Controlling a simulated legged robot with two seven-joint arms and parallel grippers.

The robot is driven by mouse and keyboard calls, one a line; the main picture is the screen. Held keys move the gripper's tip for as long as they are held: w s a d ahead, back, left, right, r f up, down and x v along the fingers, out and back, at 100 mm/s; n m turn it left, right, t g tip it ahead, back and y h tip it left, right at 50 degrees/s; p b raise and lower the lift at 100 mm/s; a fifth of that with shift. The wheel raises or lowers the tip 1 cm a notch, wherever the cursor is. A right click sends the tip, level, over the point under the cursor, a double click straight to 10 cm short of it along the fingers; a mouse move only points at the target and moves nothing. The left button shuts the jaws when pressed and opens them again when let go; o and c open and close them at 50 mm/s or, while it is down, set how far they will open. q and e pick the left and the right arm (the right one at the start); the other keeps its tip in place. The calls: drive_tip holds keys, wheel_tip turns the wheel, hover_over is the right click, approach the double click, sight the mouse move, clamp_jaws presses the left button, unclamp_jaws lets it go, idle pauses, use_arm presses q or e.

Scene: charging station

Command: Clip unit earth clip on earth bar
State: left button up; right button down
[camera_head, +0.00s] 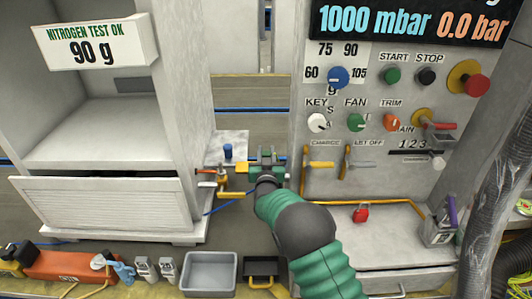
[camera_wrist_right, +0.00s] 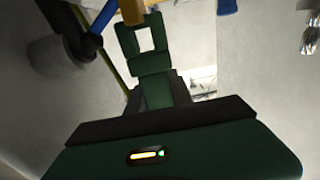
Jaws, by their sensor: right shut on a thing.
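My right gripper (camera_head: 256,168) reaches in between the white cabinet and the control console, pointing left. It is shut on a small yellow-orange piece (camera_head: 241,168), which I take to be the earth clip. The piece also shows at the tip of the green fingers (camera_wrist_right: 140,28) in the right wrist view (camera_wrist_right: 132,11). Just left of it is a yellow and orange fitting (camera_head: 222,182) with a reddish bar (camera_head: 207,171), probably the earth bar. Whether clip and bar touch, I cannot tell. My left gripper is not in view.
The white cabinet (camera_head: 100,125) stands left, its slatted drawer front (camera_head: 95,203) jutting out. The console (camera_head: 420,200) with knobs and levers stands right. A blue knob (camera_head: 228,151) is behind the fitting. A grey tray (camera_head: 210,259) and tools line the front. A blue cable (camera_head: 225,206) runs below.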

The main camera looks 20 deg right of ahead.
drive_tip(key=shift+f+b, duration=0.65)
drive_tip(key=shift+f, duration=0.25)
drive_tip(key=c, duration=1.1)
unclamp_jaws()
drive_tip(key=shift+o, duration=0.2)
drive_tip(key=p+v, duration=0.2)
drive_tip(key=v, duration=1.5)
drive_tip(key=shift+w+r, duration=0.1)
